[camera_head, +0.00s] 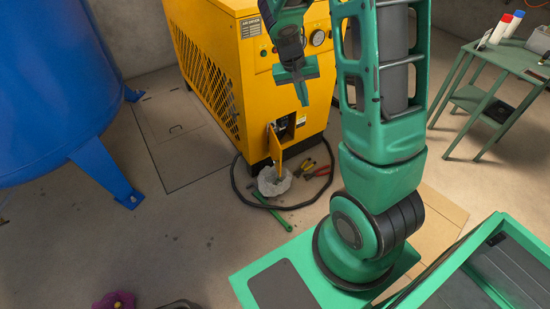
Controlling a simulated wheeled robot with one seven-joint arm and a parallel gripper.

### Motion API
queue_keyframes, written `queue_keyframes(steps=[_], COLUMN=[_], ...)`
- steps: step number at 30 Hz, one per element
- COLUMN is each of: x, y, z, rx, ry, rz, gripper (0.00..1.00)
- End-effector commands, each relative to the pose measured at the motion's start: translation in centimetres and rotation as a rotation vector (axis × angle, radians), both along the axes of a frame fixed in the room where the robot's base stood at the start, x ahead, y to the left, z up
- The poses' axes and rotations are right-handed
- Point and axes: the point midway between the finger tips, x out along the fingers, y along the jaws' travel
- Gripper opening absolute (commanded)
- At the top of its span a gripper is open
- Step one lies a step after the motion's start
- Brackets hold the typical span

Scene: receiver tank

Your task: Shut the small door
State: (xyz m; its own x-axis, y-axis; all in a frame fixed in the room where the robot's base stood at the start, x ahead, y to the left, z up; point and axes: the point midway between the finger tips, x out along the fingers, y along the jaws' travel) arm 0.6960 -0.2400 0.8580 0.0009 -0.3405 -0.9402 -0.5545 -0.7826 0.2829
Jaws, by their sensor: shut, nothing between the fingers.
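The small yellow door (275,144) is low on the front corner of the yellow machine (216,85). It stands swung out from the front, and a dark recess with small fittings (285,127) shows beside it. My gripper (302,96) is shut and empty. It hangs in front of the machine, above and slightly right of the small door in the picture, apart from it. The hinge is too small to make out clearly.
A whitish crumpled heap (274,181) lies on the floor below the door. Pliers (305,167), a green-handled tool (272,211) and a black hose (237,182) lie around it. A blue tank (55,90) stands left, a green table (507,57) right.

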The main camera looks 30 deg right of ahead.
Motion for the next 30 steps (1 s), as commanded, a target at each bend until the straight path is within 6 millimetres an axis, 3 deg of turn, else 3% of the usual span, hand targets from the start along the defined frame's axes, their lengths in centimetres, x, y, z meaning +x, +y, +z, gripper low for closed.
queue_keyframes(steps=[6, 15, 24, 30], x=[6.4, 12.9, 16.1, 16.5], y=[0.8, 3.1, 6.4, 8.0], z=[-6.9, -18.0, -30.4, -36.4], rx=[-0.082, -0.175, -0.24, -0.261], ry=[-0.016, -0.059, -0.111, -0.143], rz=[0.041, 0.115, 0.204, 0.249], gripper=[0.0, 0.0, 0.0, 0.0])
